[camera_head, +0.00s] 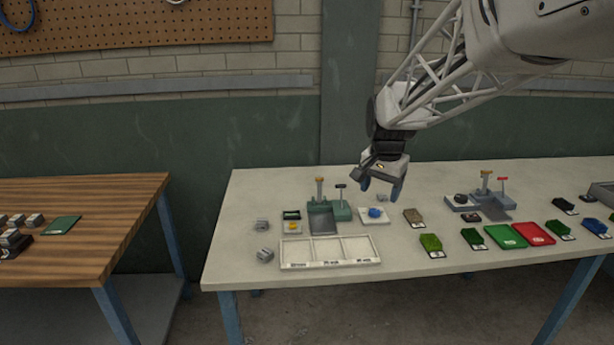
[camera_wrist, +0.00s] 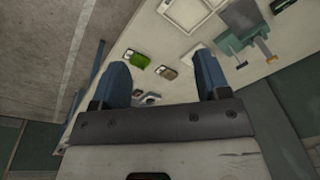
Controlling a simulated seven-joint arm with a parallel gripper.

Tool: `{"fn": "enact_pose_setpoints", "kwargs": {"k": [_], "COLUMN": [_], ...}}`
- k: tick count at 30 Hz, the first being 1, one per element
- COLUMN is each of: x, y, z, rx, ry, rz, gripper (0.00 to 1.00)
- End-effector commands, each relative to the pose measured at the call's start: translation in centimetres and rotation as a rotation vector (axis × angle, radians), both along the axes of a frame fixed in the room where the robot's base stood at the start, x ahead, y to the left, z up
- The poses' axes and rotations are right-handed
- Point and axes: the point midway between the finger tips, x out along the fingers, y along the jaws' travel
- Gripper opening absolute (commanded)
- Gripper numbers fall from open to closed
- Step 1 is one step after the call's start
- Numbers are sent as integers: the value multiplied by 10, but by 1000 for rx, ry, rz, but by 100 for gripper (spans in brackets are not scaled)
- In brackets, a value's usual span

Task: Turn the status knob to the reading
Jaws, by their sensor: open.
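A blue knob (camera_head: 376,212) sits on a white plate (camera_head: 367,221) just right of a green test stand (camera_head: 341,209). A small unit with a dark display (camera_head: 291,215) and a yellow button (camera_head: 292,227) stands left of the stand. I cannot read the display or the knob's markings. My gripper (camera_head: 381,187) hangs above the table near the blue knob, pointing down, apart from it. In the wrist view its two blue fingers (camera_wrist: 163,76) are spread with nothing between them. The knob cannot be made out surely in the wrist view.
Turf samples (camera_head: 431,243), a green tray (camera_head: 505,236), a red tray (camera_head: 533,233) and a second stand (camera_head: 487,202) lie right. A wooden table (camera_head: 90,230) stands left, across a gap.

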Motion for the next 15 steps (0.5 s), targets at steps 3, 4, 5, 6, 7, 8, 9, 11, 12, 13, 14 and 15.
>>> {"fn": "enact_pose_setpoints", "kwargs": {"k": [3,4,5,6,7,8,9,11,12,13,14,15], "x": [29,36,43,52,59,66,74,88,97,104,110,119], "y": [-7,-9,-11,-13,-15,-17,-19,-23,-25,-27,-29,-32], "z": [-9,-11,-13,-16,-18,-21,-24,-30,-34,-37,-39,-44], "rx": [7,9,11,12,14,16,18,21,23,23,25,27], "ry": [12,13,15,18,20,23,25,29,33,35,36,40], "rz": [-57,-71,-85,-104,-117,-132,-150,-179,-198,-212,-226,-245], "gripper": [69,69,69,69,69,69,69,69,69,69,69,69]}}
